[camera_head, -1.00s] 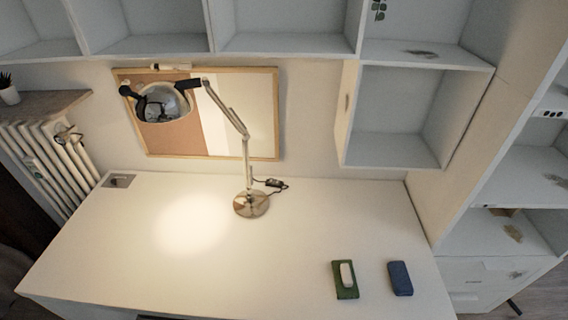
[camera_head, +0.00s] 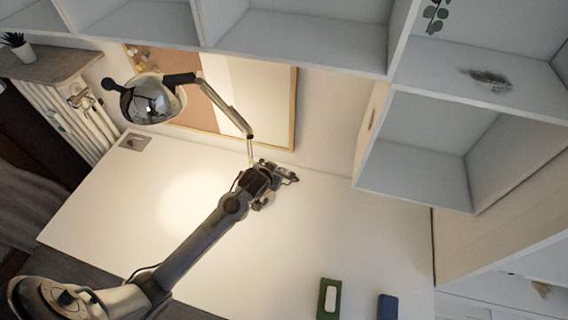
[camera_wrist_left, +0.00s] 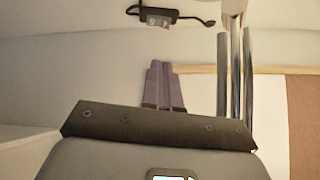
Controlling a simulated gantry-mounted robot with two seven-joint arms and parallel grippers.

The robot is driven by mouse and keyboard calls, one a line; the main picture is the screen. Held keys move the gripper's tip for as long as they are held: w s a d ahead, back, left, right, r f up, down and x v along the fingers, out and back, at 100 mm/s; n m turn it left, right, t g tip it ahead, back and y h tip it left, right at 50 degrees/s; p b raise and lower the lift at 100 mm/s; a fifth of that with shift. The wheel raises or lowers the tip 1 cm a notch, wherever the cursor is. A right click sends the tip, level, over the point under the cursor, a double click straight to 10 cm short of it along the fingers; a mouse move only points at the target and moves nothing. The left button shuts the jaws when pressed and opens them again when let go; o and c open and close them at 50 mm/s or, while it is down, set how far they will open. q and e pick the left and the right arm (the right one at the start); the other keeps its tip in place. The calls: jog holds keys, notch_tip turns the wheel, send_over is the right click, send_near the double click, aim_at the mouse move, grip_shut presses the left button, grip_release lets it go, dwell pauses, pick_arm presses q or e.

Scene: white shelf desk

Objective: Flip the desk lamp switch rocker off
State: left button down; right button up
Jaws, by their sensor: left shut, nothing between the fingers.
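The desk lamp (camera_head: 152,100) stands on the white desk with a bright patch of light below its head. Its post (camera_wrist_left: 235,75) shows at the right of the left wrist view. The dark inline switch (camera_wrist_left: 157,17) on the lamp cable is at the top of that view, with a small pale rocker on it. My left gripper (camera_wrist_left: 160,68) is shut and empty, its fingertips pointing toward the switch with a visible gap in the picture. In the head view, my left arm reaches across the desk and its wrist hides the lamp base. My right gripper is not in view.
A green item with a white top (camera_head: 328,299) and a blue item (camera_head: 387,307) lie at the desk's front right. A framed board (camera_head: 285,110) leans behind the lamp. White shelves (camera_head: 300,35) overhang the back. The desk's right middle is clear.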

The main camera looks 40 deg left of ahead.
pick_arm(q)
jog(key=shift+w+a+r, duration=0.25)
jog(key=shift+w+a, duration=0.1)
jog(key=shift+w, duration=0.1)
jog(key=shift+w+f, duration=0.1)
jog(key=shift+w, duration=0.05)
jog(key=b, duration=0.3)
send_over(283, 169)
jog(key=s+d, duration=0.1)
jog(key=s, duration=0.2)
jog(key=f, duration=0.7)
jog(key=shift+w+d, duration=0.2)
jog(key=shift+w, duration=0.05)
jog(key=shift+s+a+f, duration=0.1)
jog(key=shift+f, duration=0.85)
jog(key=shift+s+a+f, duration=0.1)
jog(key=shift+f, duration=0.8)
